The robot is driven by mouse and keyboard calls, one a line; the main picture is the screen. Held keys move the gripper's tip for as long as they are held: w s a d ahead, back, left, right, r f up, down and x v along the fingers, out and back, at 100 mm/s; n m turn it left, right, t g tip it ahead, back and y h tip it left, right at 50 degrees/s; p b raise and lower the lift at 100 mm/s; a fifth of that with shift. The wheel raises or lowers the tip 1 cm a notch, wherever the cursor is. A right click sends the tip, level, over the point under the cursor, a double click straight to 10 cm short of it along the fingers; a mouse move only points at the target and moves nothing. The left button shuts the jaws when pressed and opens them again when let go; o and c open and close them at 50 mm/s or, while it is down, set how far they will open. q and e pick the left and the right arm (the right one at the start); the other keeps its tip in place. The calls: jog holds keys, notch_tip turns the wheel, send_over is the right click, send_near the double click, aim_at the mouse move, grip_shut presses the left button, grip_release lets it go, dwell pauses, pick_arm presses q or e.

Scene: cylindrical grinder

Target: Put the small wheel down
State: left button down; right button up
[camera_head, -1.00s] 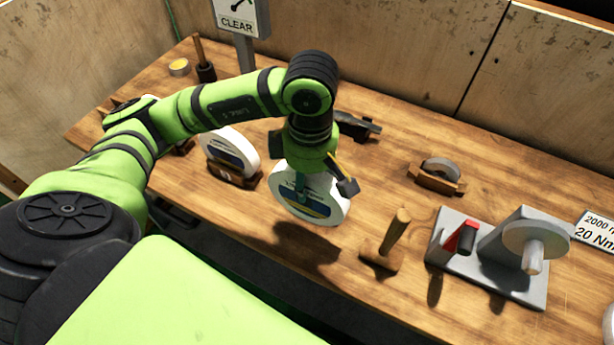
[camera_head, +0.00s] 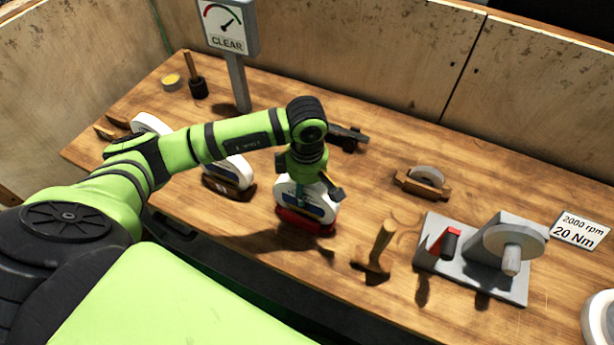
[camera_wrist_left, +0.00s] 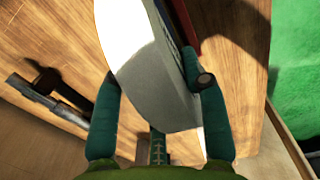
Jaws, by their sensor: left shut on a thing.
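A white wheel with a blue and yellow label (camera_head: 312,207) is held upright in my left gripper (camera_head: 301,186). Its lower edge is at a red cradle (camera_head: 305,224) on the wooden bench; I cannot tell whether it rests in it. In the left wrist view, the wheel's grey rim (camera_wrist_left: 160,85) lies between the two green fingers of my left gripper (camera_wrist_left: 158,105), and part of the red cradle (camera_wrist_left: 184,22) shows beyond it. The wheel's far side is hidden. My right gripper is not in view.
Left of it, another white wheel stands in a brown cradle (camera_head: 228,188). A wooden-handled tool (camera_head: 384,240) stands close on the right. Farther right are a small grey wheel (camera_head: 428,174) in a wooden cradle and a grey fixture (camera_head: 470,272). A gauge sign (camera_head: 229,28) reads CLEAR.

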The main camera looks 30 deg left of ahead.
pick_arm(q)
jog(key=shift+w, duration=0.1)
jog(key=c, duration=1.1)
grip_release()
jog(key=shift+f+b, duration=0.2)
jog(key=shift+b, duration=0.1)
jog(key=o, duration=0.4)
jog(key=shift+r, duration=0.1)
jog(key=shift+r, duration=0.1)
jog(key=shift+r, duration=0.15)
notch_tip(320, 180, up, 11)
jog(key=b, duration=0.4)
jog(key=shift+d+f, duration=0.1)
jog(key=shift+f, duration=0.1)
jog(key=shift+s+r, duration=0.2)
jog(key=shift+r, duration=0.4)
